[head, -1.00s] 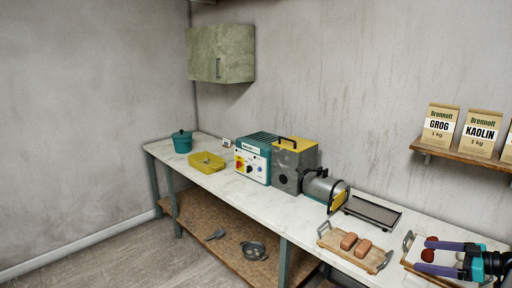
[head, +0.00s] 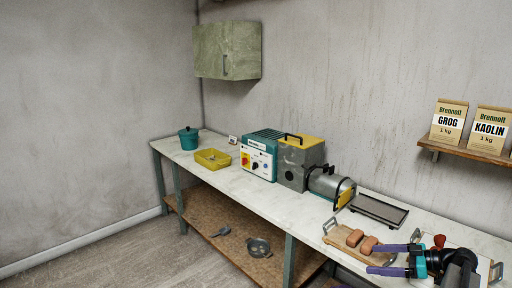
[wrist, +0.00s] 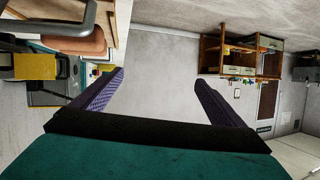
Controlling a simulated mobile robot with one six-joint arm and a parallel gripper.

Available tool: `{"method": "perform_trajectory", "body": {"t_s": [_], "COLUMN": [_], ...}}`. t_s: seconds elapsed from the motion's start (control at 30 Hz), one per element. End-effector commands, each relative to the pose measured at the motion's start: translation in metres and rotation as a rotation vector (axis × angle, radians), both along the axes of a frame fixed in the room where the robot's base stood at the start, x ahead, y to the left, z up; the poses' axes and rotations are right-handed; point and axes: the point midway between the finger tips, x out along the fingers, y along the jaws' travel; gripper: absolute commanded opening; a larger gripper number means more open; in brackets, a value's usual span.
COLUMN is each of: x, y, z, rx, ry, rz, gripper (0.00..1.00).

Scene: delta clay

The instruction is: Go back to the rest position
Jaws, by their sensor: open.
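My gripper (head: 369,259) has two purple fingers and a teal body. It is open, with nothing between its fingers, at the lower right of the head view. It appears by the front of the wooden tray (head: 333,238), which holds two brown clay blocks (head: 355,238). My arm hides much of a second tray (head: 494,272) at the right, where a dark red piece (head: 438,241) shows.
The pale bench (head: 225,172) runs along the wall. It carries a teal pot (head: 188,139), a yellow tray (head: 212,159), a teal control box (head: 259,157), a grey machine (head: 298,165) and a dark flat tray (head: 378,211). Bags stand on a shelf (head: 468,151). Floor is open in front.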

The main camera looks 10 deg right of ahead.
Motion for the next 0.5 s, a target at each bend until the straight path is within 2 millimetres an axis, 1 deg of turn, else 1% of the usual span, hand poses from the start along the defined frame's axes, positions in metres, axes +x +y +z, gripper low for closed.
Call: {"method": "perform_trajectory", "body": {"t_s": [0.03,0.23,0.37,0.4,0.47,0.5], "x": [0.009,0.03,0.037,0.039,0.039,0.039], "y": [0.02,0.09,0.137,0.151,0.173,0.187], "z": [-0.015,-0.065,-0.1,-0.111,-0.128,-0.139], "rx": [0.012,0.043,0.052,0.054,0.055,0.057], "ry": [0.012,0.071,0.12,0.137,0.166,0.185], "rz": [0.031,0.139,0.206,0.227,0.256,0.273], "gripper": [0.93,0.93,0.93,0.93,0.93,0.93]}}
